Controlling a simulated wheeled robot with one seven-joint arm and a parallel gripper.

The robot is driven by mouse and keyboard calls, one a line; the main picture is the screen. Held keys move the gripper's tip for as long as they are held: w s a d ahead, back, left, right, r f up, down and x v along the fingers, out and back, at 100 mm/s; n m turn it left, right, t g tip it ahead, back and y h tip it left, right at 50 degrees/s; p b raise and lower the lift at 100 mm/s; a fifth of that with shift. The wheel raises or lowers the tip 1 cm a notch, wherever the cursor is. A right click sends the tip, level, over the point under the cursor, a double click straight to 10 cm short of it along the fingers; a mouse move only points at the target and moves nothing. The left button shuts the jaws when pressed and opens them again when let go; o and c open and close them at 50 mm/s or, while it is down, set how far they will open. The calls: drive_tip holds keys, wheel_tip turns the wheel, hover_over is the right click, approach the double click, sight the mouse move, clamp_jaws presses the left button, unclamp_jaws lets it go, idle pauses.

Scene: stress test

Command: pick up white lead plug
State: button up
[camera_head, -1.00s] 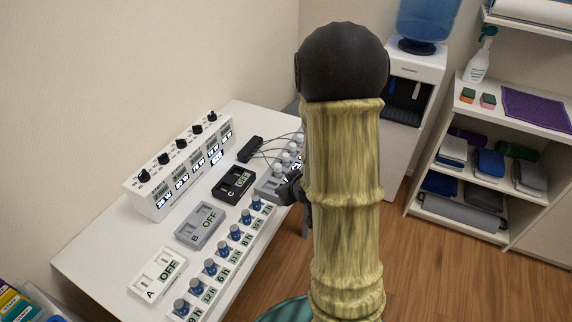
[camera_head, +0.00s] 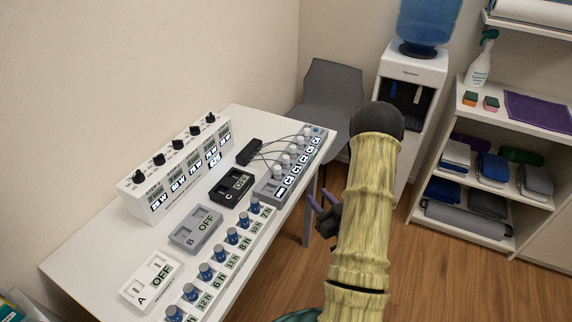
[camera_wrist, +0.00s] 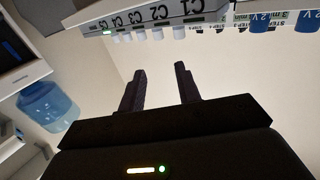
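Several white lead plugs (camera_head: 277,171) stand in a row on a grey strip (camera_head: 264,196) at the right end of the white table, with dark cables running to a black block (camera_head: 249,152). My gripper (camera_head: 323,201) is off the table's right edge, to the right of the strip. In the wrist view its two fingers (camera_wrist: 161,70) are apart with nothing between them, and the plugs are beyond the fingertips.
Blue knobs (camera_head: 232,236) line the table's front. Boxes A (camera_head: 140,292), B (camera_head: 184,236) and C (camera_head: 226,196) and a white dial unit (camera_head: 146,206) share the tabletop. A grey chair (camera_head: 333,95), water dispenser (camera_head: 414,65) and shelf (camera_head: 470,217) stand beyond.

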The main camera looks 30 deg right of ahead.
drive_tip(key=shift+w+f, duration=0.1)
drive_tip(key=shift+w, duration=0.05)
drive_tip(key=b, duration=0.4)
approach(288, 160)
drive_tip(key=w, duration=0.3)
drive_tip(key=shift+a, duration=0.3)
drive_tip(key=shift+w+f, duration=0.1)
drive_tip(key=shift+w, duration=0.25)
drive_tip(key=w, duration=0.5)
drive_tip(key=shift+w, duration=0.1)
